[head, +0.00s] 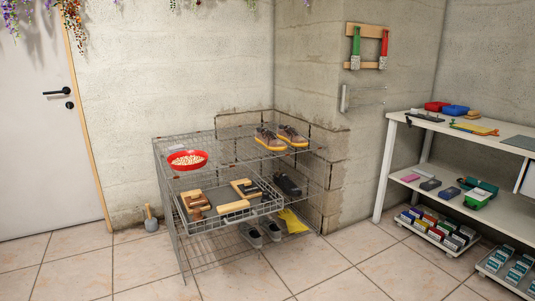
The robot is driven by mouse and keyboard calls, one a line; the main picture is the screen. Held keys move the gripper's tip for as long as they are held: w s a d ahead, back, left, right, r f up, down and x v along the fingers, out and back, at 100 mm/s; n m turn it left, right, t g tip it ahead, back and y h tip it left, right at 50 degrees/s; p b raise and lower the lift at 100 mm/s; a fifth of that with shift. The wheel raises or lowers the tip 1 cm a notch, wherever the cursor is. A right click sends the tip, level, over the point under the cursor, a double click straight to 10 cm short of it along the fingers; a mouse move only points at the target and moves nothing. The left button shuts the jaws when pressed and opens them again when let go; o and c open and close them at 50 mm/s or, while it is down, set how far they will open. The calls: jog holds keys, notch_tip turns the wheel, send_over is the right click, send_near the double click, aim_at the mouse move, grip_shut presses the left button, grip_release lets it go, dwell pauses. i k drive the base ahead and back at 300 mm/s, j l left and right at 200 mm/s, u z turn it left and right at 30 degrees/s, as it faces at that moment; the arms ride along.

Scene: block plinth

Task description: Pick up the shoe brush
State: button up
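A wire rack (160,178) stands in the wall corner. A wire basket on its middle level (225,219) holds several wooden items. A brown brush-like item (195,203) lies at the left, a light wooden block-shaped item (234,207) at the front, and a wooden piece with a dark part (245,188) at the back. Any of these may be the shoe brush; they are too small to tell which. My gripper is not in view.
On the rack's top are a red bowl (187,159) of pale pieces and brown shoes (270,139). Grey shoes (270,230) and a yellow cloth (293,221) lie low down. A white shelf unit (388,180) stands at right. The tiled floor in front is clear.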

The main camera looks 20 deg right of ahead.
aim_at(226, 208)
jog(key=i+z, duration=0.1)
jog(key=i, duration=0.55)
jog(key=i+j+z, duration=0.1)
jog(key=i, duration=0.6)
jog(key=i+j+z, duration=0.15)
jog(key=i, duration=0.5)
